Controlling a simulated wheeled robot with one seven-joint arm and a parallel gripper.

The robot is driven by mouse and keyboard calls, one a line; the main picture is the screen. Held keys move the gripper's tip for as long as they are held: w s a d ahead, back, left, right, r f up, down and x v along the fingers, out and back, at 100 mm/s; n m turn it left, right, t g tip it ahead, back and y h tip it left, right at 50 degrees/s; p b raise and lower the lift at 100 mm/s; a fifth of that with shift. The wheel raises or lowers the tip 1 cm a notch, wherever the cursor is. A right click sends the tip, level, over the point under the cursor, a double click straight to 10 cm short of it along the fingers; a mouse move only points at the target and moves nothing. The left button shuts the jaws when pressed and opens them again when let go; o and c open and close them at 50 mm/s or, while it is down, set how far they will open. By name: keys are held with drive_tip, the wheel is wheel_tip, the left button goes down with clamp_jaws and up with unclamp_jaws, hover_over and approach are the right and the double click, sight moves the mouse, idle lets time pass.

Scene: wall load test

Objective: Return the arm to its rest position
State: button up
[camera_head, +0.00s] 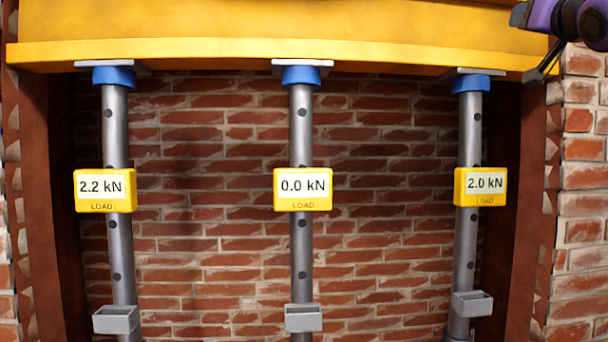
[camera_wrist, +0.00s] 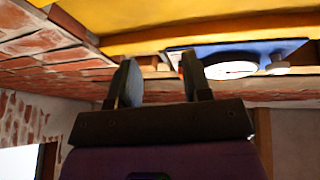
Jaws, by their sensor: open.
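My gripper (camera_wrist: 160,68) shows in the wrist view with its two dark fingers apart and nothing between them. A yellow beam lies beyond the fingertips, and a blue panel with a white round dial (camera_wrist: 230,70) lies beyond the right finger. In the head view, part of my purple and black arm (camera_head: 562,18) shows at the top right corner, in front of the right end of the yellow beam (camera_head: 300,52).
Three grey posts with blue collars stand under the beam. Their yellow load displays read 2.2 kN (camera_head: 105,191), 0.0 kN (camera_head: 303,189) and 2.0 kN (camera_head: 480,187). A brick wall (camera_head: 220,250) is behind. Brown toothed uprights flank the opening; brickwork (camera_head: 583,200) stands at right.

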drive_tip(key=s+a+f+g, duration=0.2)
drive_tip(key=f+g, duration=0.1)
drive_tip(key=f, duration=0.6)
drive_tip(key=s+a+f+g+y, duration=0.1)
drive_tip(key=s+a+f+g, duration=0.2)
drive_tip(key=f, duration=0.6)
drive_tip(key=s+a+f+g, duration=0.2)
drive_tip(key=f+g, duration=0.2)
drive_tip(key=f, duration=0.5)
drive_tip(key=s+a+f+n+g+y, duration=0.1)
drive_tip(key=s+a+f+g, duration=0.2)
drive_tip(key=s+f, duration=0.3)
drive_tip(key=s+a+f+n+g+y, duration=0.1)
drive_tip(key=s+a+f+n+g, duration=0.1)
drive_tip(key=s+f, duration=0.5)
wheel_tip(320, 180, down, 4)
drive_tip(key=shift+a+f+g, duration=0.25)
drive_tip(key=shift+a+g, duration=0.25)
drive_tip(key=shift+g, duration=0.5)
drive_tip(key=shift+s, duration=0.1)
